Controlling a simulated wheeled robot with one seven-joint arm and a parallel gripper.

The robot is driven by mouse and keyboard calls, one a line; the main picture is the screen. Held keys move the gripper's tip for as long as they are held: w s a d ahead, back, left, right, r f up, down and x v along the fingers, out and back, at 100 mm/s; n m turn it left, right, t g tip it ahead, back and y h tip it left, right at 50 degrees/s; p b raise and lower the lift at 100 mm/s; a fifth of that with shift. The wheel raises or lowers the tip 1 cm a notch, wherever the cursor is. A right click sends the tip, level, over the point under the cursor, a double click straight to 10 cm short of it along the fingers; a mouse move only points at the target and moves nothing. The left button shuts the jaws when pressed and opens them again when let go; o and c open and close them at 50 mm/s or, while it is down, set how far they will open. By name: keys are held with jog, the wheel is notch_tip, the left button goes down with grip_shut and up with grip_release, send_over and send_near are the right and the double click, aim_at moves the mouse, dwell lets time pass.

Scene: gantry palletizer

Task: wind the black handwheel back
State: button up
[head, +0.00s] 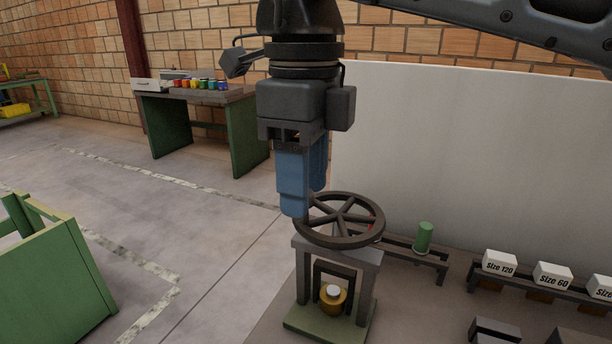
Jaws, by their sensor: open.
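The black handwheel (359,241) lies flat on top of a grey stand (367,262) with a green base. It has a round rim and several spokes. My gripper (302,208) points down with blue fingers at the wheel's left side. The fingers overlap the left part of the rim in the picture and hide a bit of it. The gripper is open. I cannot tell whether the fingers straddle the rim or touch it.
A green cylinder (424,235) stands on a low rail right of the wheel. White boxes marked with sizes (499,263) sit on a rack further right. A white panel (450,150) stands behind. A green cabinet (55,270) is at left; floor between is clear.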

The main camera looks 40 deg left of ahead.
jog(key=shift+f, duration=0.15)
jog(key=shift+c, duration=0.2)
grip_shut()
dwell(0.4)
